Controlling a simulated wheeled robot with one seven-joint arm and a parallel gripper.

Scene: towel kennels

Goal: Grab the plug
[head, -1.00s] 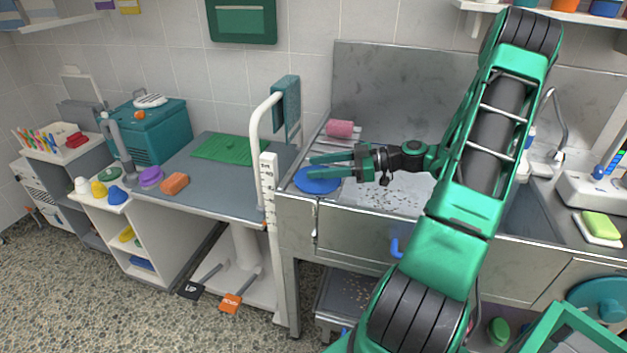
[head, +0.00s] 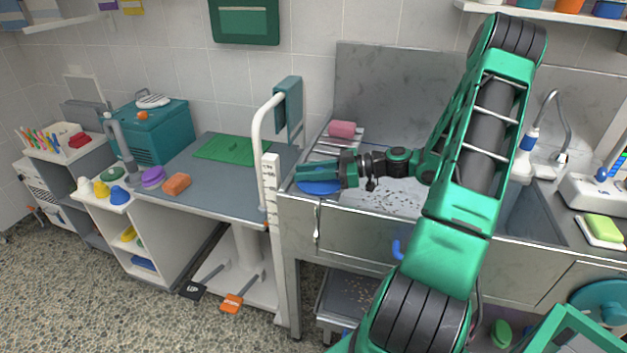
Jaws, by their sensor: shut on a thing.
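The plug looks like a flat round blue disc (head: 318,188) at the left end of the steel sink top. My gripper (head: 305,172) is just above it, pointing left, with its green fingers closed together on it. The fingers cover the far part of the disc, so the exact point of contact is hidden. The disc appears to lie flat at the sink's left edge; I cannot tell whether it is clear of the surface.
A pink roll (head: 342,129) lies on the rack behind my gripper. A white post with a rail (head: 268,170) stands close on the left, with a teal towel (head: 288,105). A grey table (head: 228,186) with a green mat (head: 232,149) is further left.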

